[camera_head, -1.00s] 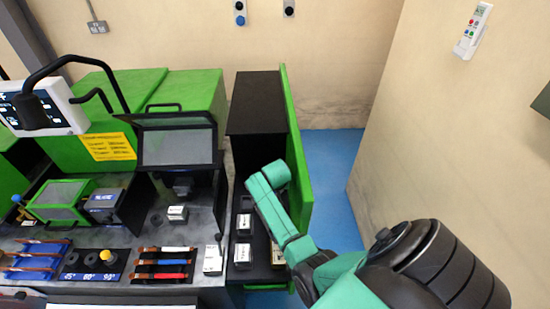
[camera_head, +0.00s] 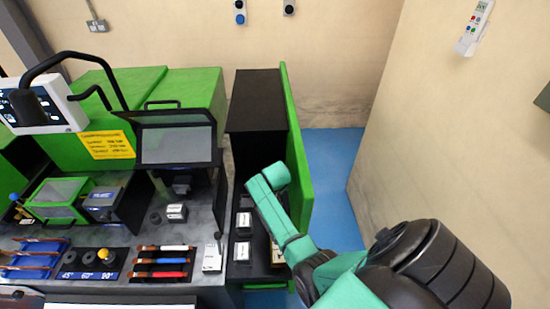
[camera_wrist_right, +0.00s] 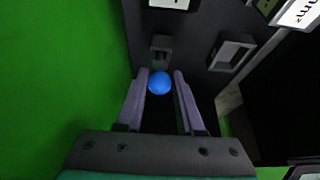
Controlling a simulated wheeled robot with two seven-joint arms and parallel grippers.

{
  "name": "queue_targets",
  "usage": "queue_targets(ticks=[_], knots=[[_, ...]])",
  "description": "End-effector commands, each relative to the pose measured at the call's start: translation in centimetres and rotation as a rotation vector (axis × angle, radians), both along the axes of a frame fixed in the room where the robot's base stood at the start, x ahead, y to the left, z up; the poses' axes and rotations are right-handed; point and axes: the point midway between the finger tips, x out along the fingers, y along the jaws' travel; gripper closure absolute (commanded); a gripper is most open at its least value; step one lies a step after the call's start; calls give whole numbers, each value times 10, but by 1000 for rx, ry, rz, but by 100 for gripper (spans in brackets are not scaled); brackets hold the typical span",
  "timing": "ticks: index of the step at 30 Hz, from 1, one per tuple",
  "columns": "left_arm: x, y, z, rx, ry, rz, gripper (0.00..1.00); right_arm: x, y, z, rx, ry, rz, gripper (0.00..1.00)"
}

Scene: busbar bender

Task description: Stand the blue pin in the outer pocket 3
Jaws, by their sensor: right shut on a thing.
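The blue pin shows in the right wrist view as a round blue top (camera_wrist_right: 160,83) between the two fingers of my right gripper (camera_wrist_right: 161,92), which is shut on it. The pin's lower part is hidden. A grey square pocket (camera_wrist_right: 161,46) stands just beyond the pin, apart from it in the picture. A second grey pocket (camera_wrist_right: 232,53) lies to the right. I cannot tell which is outer pocket 3. In the head view my right arm covers its gripper and the pin. My left gripper is not in view.
A green panel (camera_head: 296,150) runs close along the right side of the black cabinet (camera_head: 257,101); green also fills the wrist view's left (camera_wrist_right: 60,80). White-labelled blocks (camera_head: 243,220) stand left of my right arm. Blue floor (camera_head: 332,170) is open beyond the panel.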

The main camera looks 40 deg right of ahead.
Motion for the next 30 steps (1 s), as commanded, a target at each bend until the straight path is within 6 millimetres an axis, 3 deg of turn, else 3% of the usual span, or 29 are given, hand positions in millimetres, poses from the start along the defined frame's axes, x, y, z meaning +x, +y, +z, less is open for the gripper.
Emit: queue_targets(ticks=[21, 22, 24, 25, 30], knots=[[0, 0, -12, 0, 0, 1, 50, 0, 0, -19, -1, -1, 0, 100], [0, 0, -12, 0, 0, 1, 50, 0, 0, -19, -1, -1, 0, 60], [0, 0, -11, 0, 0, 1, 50, 0, 0, -18, -1, -1, 0, 33], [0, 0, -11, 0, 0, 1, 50, 0, 0, -18, -1, -1, 0, 29], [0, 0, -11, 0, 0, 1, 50, 0, 0, -18, -1, -1, 0, 29]])
